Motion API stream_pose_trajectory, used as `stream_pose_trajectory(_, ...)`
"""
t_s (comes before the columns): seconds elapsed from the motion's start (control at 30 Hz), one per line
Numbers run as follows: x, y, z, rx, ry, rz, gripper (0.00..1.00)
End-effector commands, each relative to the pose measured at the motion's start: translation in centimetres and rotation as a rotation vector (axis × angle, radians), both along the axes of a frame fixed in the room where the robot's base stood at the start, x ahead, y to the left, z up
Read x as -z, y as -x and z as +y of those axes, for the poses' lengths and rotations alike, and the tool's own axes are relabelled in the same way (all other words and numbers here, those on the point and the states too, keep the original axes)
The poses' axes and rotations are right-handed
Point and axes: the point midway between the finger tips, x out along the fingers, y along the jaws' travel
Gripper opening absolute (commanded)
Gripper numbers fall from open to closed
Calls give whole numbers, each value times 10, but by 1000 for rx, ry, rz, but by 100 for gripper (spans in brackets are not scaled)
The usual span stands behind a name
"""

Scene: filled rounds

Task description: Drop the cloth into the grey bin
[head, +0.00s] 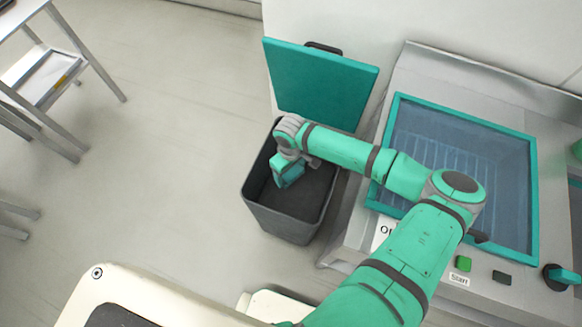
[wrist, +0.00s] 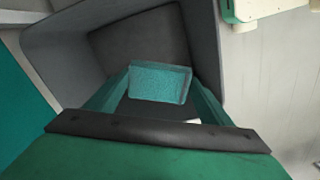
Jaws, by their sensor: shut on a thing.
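The grey bin (head: 262,212) stands on the floor with its teal lid (head: 318,85) raised upright behind it. It also shows in the wrist view (wrist: 75,55), its inside below my gripper. My gripper (head: 290,176) points down over the bin's opening, left of its middle. In the wrist view my gripper (wrist: 160,88) is shut on the teal speckled cloth (wrist: 160,80), which sits between the two fingers. In the head view I cannot clearly tell the cloth from the teal fingers. The part of the bin floor that I see is dark and bare.
A metal machine with a teal-framed glass lid (head: 455,165) and a green button (head: 463,263) stands right of the bin, under my arm. A metal-framed table (head: 75,45) is at the far left. The floor between is clear.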

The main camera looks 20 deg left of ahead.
Motion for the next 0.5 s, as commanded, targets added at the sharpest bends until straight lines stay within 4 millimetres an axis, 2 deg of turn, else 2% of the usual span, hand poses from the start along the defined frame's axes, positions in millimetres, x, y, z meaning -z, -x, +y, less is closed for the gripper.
stream_pose_trajectory(0.37,4,0,-1,1,0,-1,50)
stream_pose_trajectory(0.4,4,0,-1,1,0,-1,81)
stream_pose_trajectory(0.47,4,0,-1,1,0,-1,96)
stream_pose_trajectory(0.5,4,0,-1,1,0,-1,96)
